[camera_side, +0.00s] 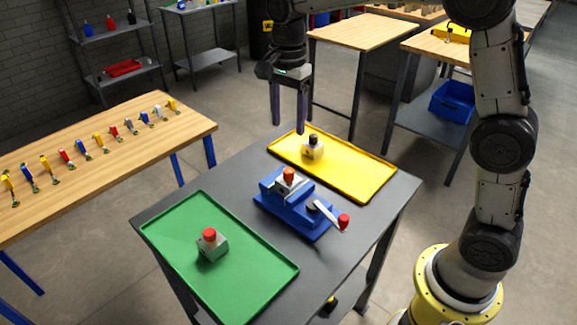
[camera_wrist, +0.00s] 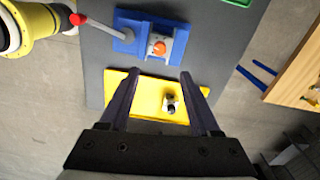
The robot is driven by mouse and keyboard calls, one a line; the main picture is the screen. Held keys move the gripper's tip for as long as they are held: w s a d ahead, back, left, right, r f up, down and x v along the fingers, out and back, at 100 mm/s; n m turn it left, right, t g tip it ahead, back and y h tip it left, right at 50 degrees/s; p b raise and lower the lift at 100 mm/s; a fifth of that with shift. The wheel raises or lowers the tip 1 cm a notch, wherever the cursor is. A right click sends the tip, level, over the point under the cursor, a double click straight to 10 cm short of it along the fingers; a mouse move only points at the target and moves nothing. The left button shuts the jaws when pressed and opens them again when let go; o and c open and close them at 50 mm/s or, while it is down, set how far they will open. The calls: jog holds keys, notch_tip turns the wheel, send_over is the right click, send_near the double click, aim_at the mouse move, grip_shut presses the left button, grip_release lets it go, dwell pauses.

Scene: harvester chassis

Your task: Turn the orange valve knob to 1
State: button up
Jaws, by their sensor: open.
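The orange valve knob (camera_side: 289,175) stands on a grey block set in the blue base (camera_side: 275,205) in the middle of the table. In the wrist view the orange knob (camera_wrist: 159,48) is beyond my fingertips, on the blue base (camera_wrist: 178,37). My gripper (camera_side: 289,113) is open and empty, pointing down above the back of the yellow tray (camera_side: 345,178). In the wrist view my gripper (camera_wrist: 157,78) has its fingers apart on either side of the yellow tray (camera_wrist: 140,88). The knob's markings are too small to read.
A grey block with a black knob (camera_side: 313,147) stands on the yellow tray, close to my gripper. A white lever with a red ball (camera_side: 343,221) sticks out of the blue base. A block with a red button (camera_side: 210,236) stands on the green tray (camera_side: 180,225).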

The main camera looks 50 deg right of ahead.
aim_at(288, 170)
notch_tip(288, 170, down, 13)
jog(key=shift+f, duration=0.2)
dwell(0.3)
grip_shut()
